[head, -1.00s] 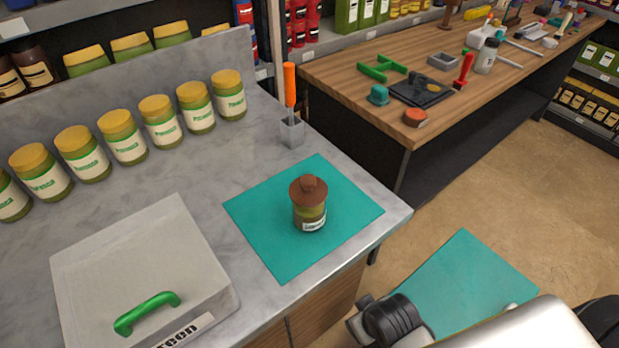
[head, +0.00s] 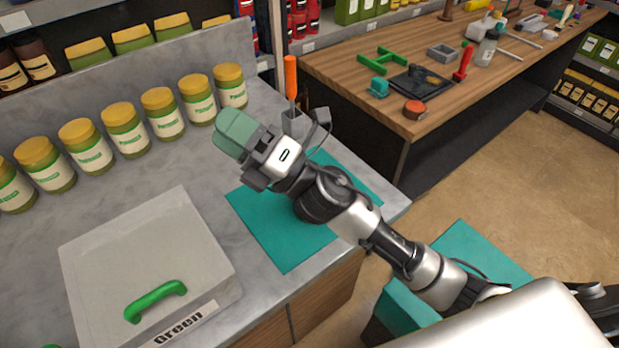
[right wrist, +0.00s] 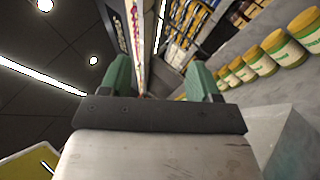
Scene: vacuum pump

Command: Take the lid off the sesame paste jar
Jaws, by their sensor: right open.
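The jar on the teal mat (head: 268,232) is hidden now behind my right arm in the head view. A second earlier it showed as a green jar with a brown knobbed lid and a white label. My right gripper (head: 234,131) is over the counter beyond the mat, to the left of the orange-handled tool, with green finger pads. In the right wrist view its fingers (right wrist: 160,82) are spread apart with nothing between them. The jar cannot be made out in the right wrist view. My left gripper is not in view.
Several green jars with yellow lids (head: 125,130) line the counter's back. A grey box with a green handle (head: 150,245) stands at front left. An orange-handled tool (head: 291,80) stands in a small holder. A wooden bench (head: 340,75) with tools is behind.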

